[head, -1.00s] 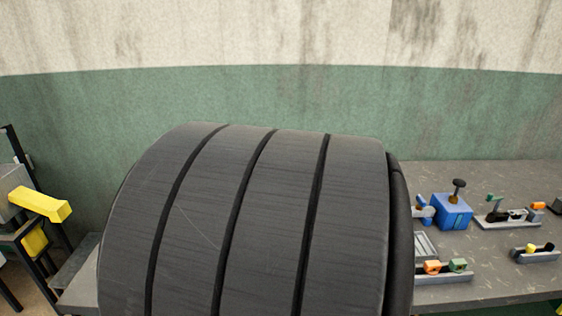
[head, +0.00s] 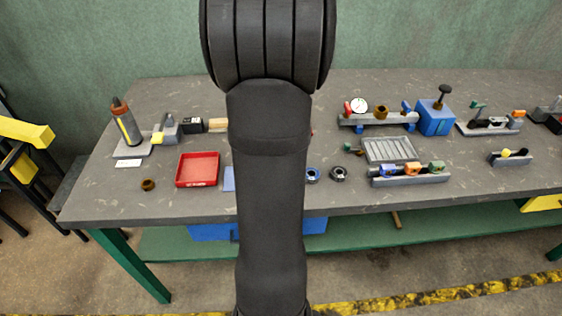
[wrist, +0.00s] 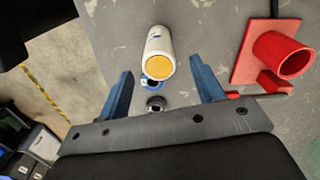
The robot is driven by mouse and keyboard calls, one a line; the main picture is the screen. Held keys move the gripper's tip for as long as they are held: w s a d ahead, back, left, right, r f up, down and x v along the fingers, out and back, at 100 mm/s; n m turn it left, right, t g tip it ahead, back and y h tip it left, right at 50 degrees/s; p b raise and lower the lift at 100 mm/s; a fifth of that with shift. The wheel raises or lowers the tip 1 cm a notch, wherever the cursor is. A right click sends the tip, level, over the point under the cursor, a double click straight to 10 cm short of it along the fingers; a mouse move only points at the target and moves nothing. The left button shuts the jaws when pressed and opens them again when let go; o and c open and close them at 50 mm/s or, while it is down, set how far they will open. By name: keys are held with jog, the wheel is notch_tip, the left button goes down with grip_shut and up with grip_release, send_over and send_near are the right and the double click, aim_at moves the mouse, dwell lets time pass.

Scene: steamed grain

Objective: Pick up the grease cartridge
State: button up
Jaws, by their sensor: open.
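The likely grease cartridge (wrist: 160,45) is a white cylinder with a yellow-orange end, on the grey bench top in the wrist view. Its orange end faces my camera. My gripper (wrist: 161,73) is open, its two blue fingers spread on either side of the picture line to the cartridge. Nothing is held between them; I cannot tell how far the fingertips are from it. In the head view my arm hides both the gripper and the cartridge.
A red holder (wrist: 283,55) with a round cup stands right of the cartridge in the wrist view. A blue ring (head: 313,174) and a dark ring (head: 338,173) lie nearby. A red tray (head: 198,169) sits on the left of the workbench (head: 108,200).

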jog(key=shift+a+f, duration=0.1)
jog(key=shift+f, duration=3.35)
jog(key=c, duration=1.1)
jog(key=shift+r, duration=0.1)
